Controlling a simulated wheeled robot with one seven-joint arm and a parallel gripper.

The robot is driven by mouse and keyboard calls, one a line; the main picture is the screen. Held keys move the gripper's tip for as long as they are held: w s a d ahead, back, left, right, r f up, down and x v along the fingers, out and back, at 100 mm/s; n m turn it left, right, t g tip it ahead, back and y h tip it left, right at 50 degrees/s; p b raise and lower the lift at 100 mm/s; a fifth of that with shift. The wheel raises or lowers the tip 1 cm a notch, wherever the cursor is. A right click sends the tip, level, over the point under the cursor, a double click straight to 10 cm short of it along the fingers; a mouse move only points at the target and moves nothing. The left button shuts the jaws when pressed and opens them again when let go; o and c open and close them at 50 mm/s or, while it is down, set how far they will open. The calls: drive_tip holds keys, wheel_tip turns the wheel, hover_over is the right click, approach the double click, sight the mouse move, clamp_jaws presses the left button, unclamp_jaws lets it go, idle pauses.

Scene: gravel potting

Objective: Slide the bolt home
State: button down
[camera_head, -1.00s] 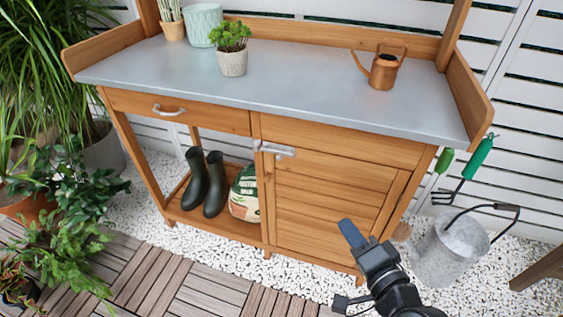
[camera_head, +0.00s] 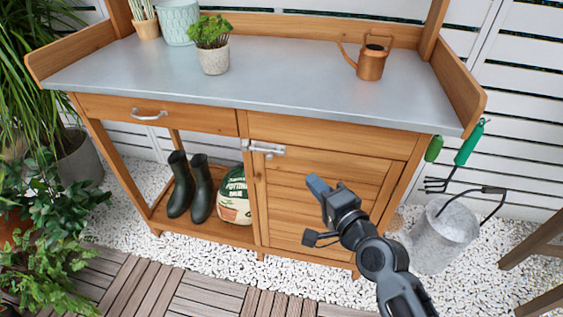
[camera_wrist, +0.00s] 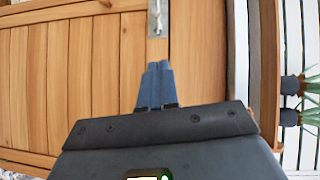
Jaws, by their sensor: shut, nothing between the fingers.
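The metal bolt (camera_head: 266,149) sits at the upper left of the wooden cabinet door (camera_head: 325,200), by the upright between door and open shelf. In the wrist view the bolt (camera_wrist: 158,17) shows at the top edge, partly cut off, ahead of my fingertips. My gripper (camera_head: 316,184) has blue fingers and is in front of the door, below and to the right of the bolt and apart from it. In the wrist view my gripper (camera_wrist: 157,68) has its fingers together with nothing between them. How far the bolt's bar reaches into its keeper is too small to tell.
The grey bench top (camera_head: 290,85) overhangs above the door. A copper watering can (camera_head: 371,62) and a potted plant (camera_head: 213,50) stand on it. Green-handled tools (camera_head: 468,145) and a galvanized can (camera_head: 442,235) are to the right.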

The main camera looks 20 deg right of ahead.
approach(272, 152)
drive_tip(key=w+d, duration=0.2)
drive_tip(key=d, duration=0.1)
drive_tip(key=shift+w+a+f+p, duration=0.2)
drive_tip(key=shift+w+a+p, duration=0.25)
drive_tip(key=shift+w+a, duration=0.3)
drive_tip(key=shift+w+a+f+p, duration=0.15)
drive_tip(key=shift+w+a+p, duration=0.25)
drive_tip(key=shift+w+a, duration=0.35)
